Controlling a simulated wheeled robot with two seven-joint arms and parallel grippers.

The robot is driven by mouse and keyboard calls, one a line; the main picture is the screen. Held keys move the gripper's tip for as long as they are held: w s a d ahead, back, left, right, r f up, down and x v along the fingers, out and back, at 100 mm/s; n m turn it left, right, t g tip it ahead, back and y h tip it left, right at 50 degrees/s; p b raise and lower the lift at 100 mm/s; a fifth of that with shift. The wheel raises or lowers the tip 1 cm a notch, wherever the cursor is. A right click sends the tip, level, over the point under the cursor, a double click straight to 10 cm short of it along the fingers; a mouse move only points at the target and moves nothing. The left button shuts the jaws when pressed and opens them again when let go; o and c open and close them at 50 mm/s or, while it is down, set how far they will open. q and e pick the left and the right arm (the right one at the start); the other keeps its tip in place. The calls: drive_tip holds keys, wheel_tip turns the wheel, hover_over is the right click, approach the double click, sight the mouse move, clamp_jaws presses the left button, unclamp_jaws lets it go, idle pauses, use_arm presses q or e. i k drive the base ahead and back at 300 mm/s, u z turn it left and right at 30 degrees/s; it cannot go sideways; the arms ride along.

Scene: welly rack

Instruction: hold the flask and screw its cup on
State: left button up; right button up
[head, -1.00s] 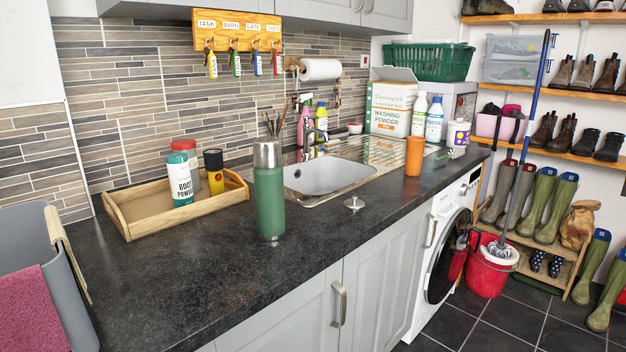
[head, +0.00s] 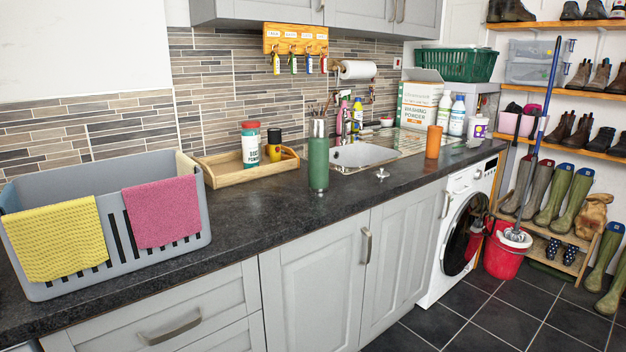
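The green flask (head: 318,165) stands upright on the dark worktop, in front of the sink's left end. A silver-grey cup-like top (head: 318,128) sits on it, in line with the body. I cannot tell whether this top is the cup or how tightly it is seated. Neither of my grippers is in view, and nothing touches the flask.
A wooden tray (head: 228,178) with a powder tub (head: 250,146) and a dark-topped yellow container (head: 274,146) stands left of the flask. A small metal piece (head: 382,174) and an orange cylinder (head: 433,142) are to its right. A grey basket (head: 205,222) with cloths fills the left end.

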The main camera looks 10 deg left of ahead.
sight(318, 147)
drive_tip(key=u, duration=0.25)
drive_tip(key=k, duration=0.1)
drive_tip(key=z, duration=1)
drive_tip(key=i, duration=1.6)
drive_tip(key=u, duration=0.6)
